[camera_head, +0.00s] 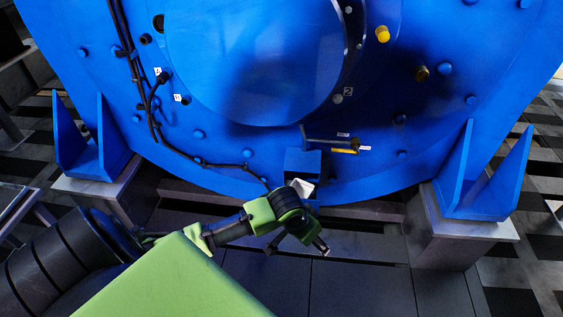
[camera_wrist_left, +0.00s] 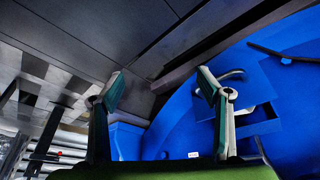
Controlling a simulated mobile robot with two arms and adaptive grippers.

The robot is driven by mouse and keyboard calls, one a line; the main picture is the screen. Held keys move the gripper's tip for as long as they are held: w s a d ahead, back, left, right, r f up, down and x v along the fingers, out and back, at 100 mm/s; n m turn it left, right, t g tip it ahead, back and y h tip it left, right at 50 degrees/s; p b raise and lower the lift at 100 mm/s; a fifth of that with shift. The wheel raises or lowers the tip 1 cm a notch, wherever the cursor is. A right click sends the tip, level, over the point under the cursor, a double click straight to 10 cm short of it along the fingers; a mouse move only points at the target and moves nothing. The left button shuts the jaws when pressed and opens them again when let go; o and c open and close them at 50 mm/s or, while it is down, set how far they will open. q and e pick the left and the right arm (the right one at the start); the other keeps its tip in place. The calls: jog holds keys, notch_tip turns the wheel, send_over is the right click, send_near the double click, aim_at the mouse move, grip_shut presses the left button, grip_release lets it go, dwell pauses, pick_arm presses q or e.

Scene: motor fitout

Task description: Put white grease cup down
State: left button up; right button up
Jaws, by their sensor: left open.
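A small white piece (camera_head: 303,187), which looks like the white grease cup, shows just behind my left wrist in the head view. It is at the front of the blue box (camera_head: 303,162) low on the motor; its lower part is hidden, so I cannot tell what it rests on. My left gripper (camera_head: 298,246) is in front of and below it, fingers apart. In the left wrist view my left gripper (camera_wrist_left: 161,88) is open, with nothing between its fingers. My right gripper is not in view.
The big blue motor housing (camera_head: 400,130) fills the back, with blue brackets on grey blocks (camera_head: 473,235) at both sides. A grey tool and a yellow strip (camera_head: 343,151) are by the blue box. Dark floor panels (camera_head: 360,290) in front are clear.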

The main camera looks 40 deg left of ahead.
pick_arm(q)
jog(key=s+d+f, duration=0.2)
jog(key=s+f, duration=0.1)
jog(key=s, duration=0.6)
jog(key=s+d+f+g, duration=0.1)
jog(key=s+d+f, duration=0.1)
jog(key=s, duration=0.7)
jog(key=shift+s+f+m+y, duration=0.15)
jog(key=shift+f+m+y, duration=0.15)
jog(key=shift+f, duration=0.15)
jog(key=shift+f, duration=0.1)
